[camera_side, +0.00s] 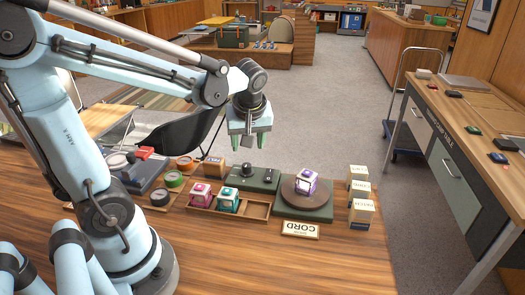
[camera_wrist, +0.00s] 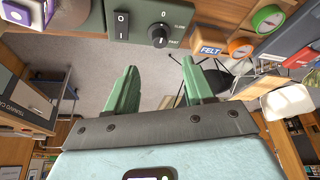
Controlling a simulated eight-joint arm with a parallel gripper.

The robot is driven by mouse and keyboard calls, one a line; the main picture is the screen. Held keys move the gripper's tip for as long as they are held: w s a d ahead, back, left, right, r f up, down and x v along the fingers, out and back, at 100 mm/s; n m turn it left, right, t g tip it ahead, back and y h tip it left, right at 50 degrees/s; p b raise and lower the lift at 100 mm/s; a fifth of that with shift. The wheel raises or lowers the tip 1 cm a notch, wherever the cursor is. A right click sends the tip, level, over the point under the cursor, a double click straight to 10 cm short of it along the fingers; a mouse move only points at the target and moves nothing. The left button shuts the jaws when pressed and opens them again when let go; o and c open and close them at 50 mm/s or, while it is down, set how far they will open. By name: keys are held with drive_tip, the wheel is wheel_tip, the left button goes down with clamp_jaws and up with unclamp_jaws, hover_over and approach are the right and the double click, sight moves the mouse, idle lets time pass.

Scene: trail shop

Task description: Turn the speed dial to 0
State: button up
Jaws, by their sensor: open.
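The speed dial (camera_wrist: 159,37) is a black knob on a dark green control box (camera_wrist: 200,10), with a "0" and two small word marks around it. I cannot surely tell where its pointer stands. A black rocker switch (camera_wrist: 121,25) sits beside it. In the side view the box (camera_side: 262,186) joins the green base of a brown turntable, and the dial (camera_side: 247,169) shows small. My gripper (camera_side: 249,141) hangs above and behind the box, apart from it. In the wrist view my gripper (camera_wrist: 158,76) has its two green fingers spread, with nothing between them.
A purple-and-white cube (camera_side: 306,183) stands on the round turntable (camera_side: 292,195). A wooden tray (camera_side: 256,210) with pink and teal cubes is in front. Small boxes (camera_side: 361,213) stand at right, a CORD card (camera_side: 300,229) in front. Tape rolls (camera_side: 174,179) lie at left.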

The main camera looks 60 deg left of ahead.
drive_tip(key=shift+v, duration=1.05)
drive_tip(key=shift+d, duration=0.1)
